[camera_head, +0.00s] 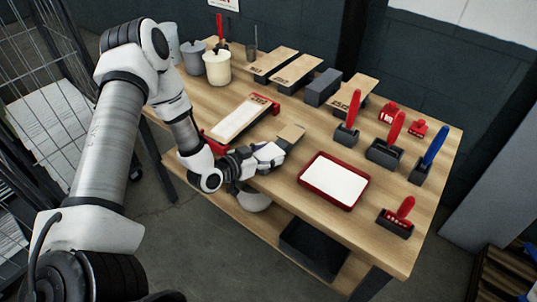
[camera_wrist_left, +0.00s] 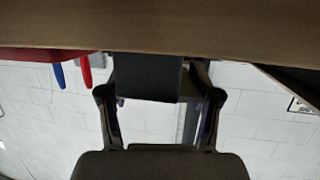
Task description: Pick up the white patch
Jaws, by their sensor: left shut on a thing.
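A flat white panel (camera_head: 335,180) lies in a red-rimmed tray (camera_head: 309,186) at the table's front. A longer white panel (camera_head: 240,119) lies in a red-ended holder further left. I cannot tell which is the white patch. My left gripper (camera_head: 273,153) is between them, low over the table, apart from both. It is shut on a small tan-topped piece (camera_head: 291,133) at its fingertips. In the left wrist view a dark block (camera_wrist_left: 147,78) shows between the fingers (camera_wrist_left: 157,95). My right gripper is not in view.
Red and blue handled tools in dark holders (camera_head: 385,152) stand on the right of the wooden table (camera_head: 290,208). Several tan-topped boxes (camera_head: 297,70) line the back. Pots (camera_head: 217,67) stand at back left. A wire cage (camera_head: 35,75) is at far left.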

